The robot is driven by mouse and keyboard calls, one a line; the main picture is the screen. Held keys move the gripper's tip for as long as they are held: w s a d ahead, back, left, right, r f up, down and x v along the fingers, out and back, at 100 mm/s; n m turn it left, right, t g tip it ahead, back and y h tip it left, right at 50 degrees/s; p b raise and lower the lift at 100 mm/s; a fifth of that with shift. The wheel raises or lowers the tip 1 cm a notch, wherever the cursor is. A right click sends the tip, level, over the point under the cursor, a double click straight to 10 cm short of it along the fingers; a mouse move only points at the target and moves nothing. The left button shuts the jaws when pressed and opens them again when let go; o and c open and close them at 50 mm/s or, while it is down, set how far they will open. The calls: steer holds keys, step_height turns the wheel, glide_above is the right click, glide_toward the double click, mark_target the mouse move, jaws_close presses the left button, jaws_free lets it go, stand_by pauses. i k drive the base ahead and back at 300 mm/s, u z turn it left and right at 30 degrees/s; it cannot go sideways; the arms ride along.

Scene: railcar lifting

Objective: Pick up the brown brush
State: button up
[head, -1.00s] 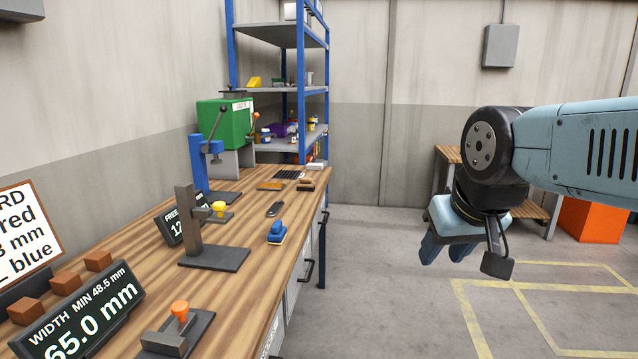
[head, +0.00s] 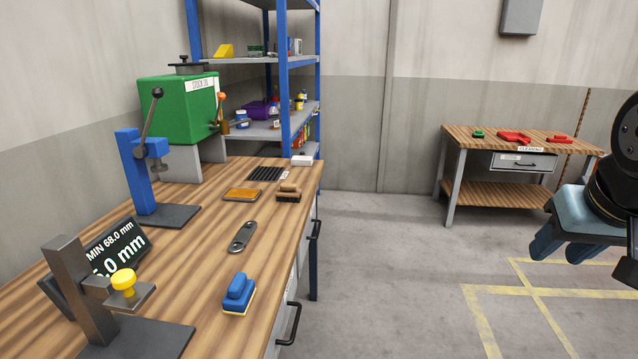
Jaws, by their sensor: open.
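The brown brush (head: 288,193), with a tan handle over dark bristles, lies on the wooden workbench (head: 205,245) near its right edge, towards the far end. My gripper (head: 562,248) is at the right edge of the head view, over the floor area and well apart from the bench. Its two blue fingers point down and are open, with nothing seen between them. Part of my gripper and arm is cut off by the frame edge.
A blue press (head: 145,170) and green box (head: 178,108) stand left. A cleaning table (head: 500,140) stands back right. The floor between is open.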

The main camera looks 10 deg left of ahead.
mark_target(286, 193)
steer(key=u, duration=0.2)
steer(key=i, duration=1.1)
steer(key=u, duration=0.8)
steer(key=i, duration=0.5)
steer(key=u, duration=0.3)
steer(key=k, duration=0.95)
steer(key=u, duration=0.2)
steer(key=i, duration=0.95)
steer(key=z, duration=0.1)
